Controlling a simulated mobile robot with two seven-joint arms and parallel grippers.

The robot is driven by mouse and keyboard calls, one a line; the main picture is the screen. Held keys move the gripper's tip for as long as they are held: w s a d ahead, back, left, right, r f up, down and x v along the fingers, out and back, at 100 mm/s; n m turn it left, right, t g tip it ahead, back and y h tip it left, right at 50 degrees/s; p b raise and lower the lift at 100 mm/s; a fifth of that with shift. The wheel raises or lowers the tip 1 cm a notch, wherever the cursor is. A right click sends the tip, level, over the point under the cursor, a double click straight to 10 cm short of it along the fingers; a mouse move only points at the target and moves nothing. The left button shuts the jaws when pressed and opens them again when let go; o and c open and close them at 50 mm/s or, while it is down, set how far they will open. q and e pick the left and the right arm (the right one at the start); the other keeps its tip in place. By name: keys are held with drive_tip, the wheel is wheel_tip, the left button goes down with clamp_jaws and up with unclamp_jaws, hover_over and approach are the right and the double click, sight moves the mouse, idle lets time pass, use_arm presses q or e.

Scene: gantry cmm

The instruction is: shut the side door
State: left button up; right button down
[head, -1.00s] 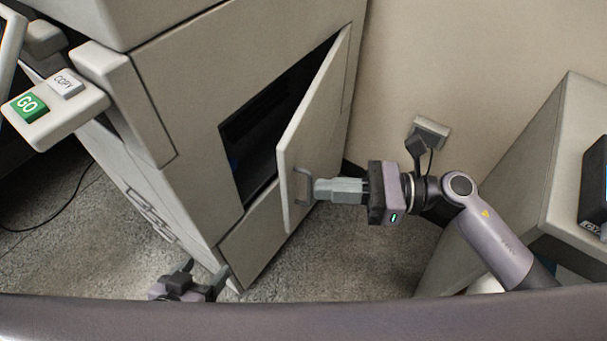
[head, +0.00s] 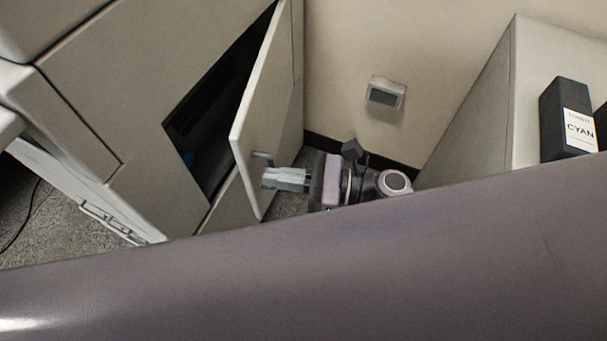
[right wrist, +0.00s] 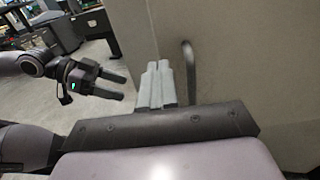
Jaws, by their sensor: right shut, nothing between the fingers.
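The side door (head: 266,100) is a beige panel on the side of the large beige machine (head: 130,80). It stands ajar, with the dark opening (head: 205,130) showing beside it. Its small grey handle (head: 262,157) is near the lower free edge. My right gripper (head: 268,178) is shut and empty, its fingertips at the door's outer face close to the handle. In the right wrist view the closed fingers (right wrist: 159,82) are beside the handle (right wrist: 187,68), not around it; contact is unclear. My left gripper (right wrist: 118,84) is open and empty in the right wrist view.
A beige cabinet (head: 545,65) on the right carries a black box marked CYAN (head: 566,120). A wall socket (head: 385,93) is on the wall behind my right arm. A cable (head: 22,222) lies on the carpet at left. My own body hides the lower picture.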

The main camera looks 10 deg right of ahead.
drive_tip(key=shift+x, duration=1.15)
drive_tip(key=shift+w+a, duration=0.1)
drive_tip(key=shift+a, duration=0.15)
drive_tip(key=w+a+m+t+b, duration=0.1)
drive_tip(key=w+a, duration=0.2)
drive_tip(key=a, duration=0.5)
drive_tip(key=shift+h, duration=0.3)
